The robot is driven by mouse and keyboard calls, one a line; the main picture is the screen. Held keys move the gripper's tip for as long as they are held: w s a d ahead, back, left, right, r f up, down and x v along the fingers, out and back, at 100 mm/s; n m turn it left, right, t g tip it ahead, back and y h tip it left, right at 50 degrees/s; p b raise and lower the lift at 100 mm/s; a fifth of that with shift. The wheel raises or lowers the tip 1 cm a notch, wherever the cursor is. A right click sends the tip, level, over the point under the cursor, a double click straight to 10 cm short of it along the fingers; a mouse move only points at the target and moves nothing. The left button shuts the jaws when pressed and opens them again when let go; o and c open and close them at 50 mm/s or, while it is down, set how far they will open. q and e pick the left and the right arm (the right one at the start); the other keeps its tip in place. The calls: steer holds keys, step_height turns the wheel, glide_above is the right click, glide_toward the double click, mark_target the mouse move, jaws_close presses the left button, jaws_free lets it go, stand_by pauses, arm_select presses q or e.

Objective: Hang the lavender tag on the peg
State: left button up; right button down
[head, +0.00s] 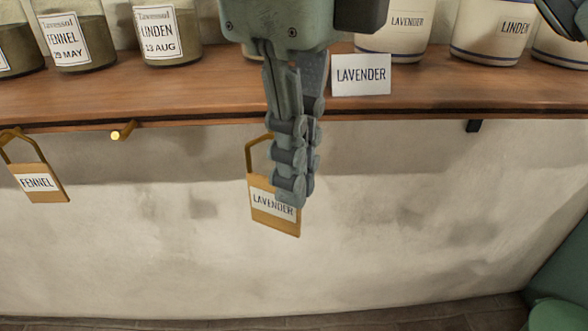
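The lavender tag (268,218) is a tan plate with a white LAVENDER label and a brass-coloured loop. It is in the middle of the head view, below the shelf edge and in front of the pale wall, slightly tilted. My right gripper (292,195) reaches down over it from the top. Its fingers are close together at the tag's upper right part and look shut on it. They hide the right side of the loop, so I cannot tell whether a peg passes through it. A brass peg (123,132) under the shelf at the left is bare. My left gripper is not in view.
A fennel tag (38,184) hangs at the far left. The wooden shelf (190,88) holds glass jars, white crocks and a LAVENDER card (361,75). The wall below is clear.

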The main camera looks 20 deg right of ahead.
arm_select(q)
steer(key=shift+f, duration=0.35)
arm_select(e)
steer(key=shift+w+d+f, duration=0.1)
steer(key=shift+w+d, duration=0.05)
steer(key=shift+w, duration=0.55)
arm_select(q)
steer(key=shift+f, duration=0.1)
arm_select(e)
steer(key=shift+w, duration=0.1)
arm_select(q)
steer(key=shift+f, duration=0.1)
arm_select(e)
steer(key=shift+w+d+f, duration=0.1)
steer(key=shift+w+d, duration=0.05)
steer(key=shift+w, duration=0.15)
arm_select(q)
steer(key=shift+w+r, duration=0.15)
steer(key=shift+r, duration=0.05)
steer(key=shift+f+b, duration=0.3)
steer(key=shift+b, duration=0.15)
arm_select(e)
steer(key=shift+w, duration=0.2)
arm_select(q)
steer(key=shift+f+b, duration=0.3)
arm_select(e)
steer(key=shift+w+d, duration=0.25)
steer(key=shift+w, duration=0.4)
steer(key=shift+w+d, duration=0.2)
steer(key=shift+w, duration=0.4)
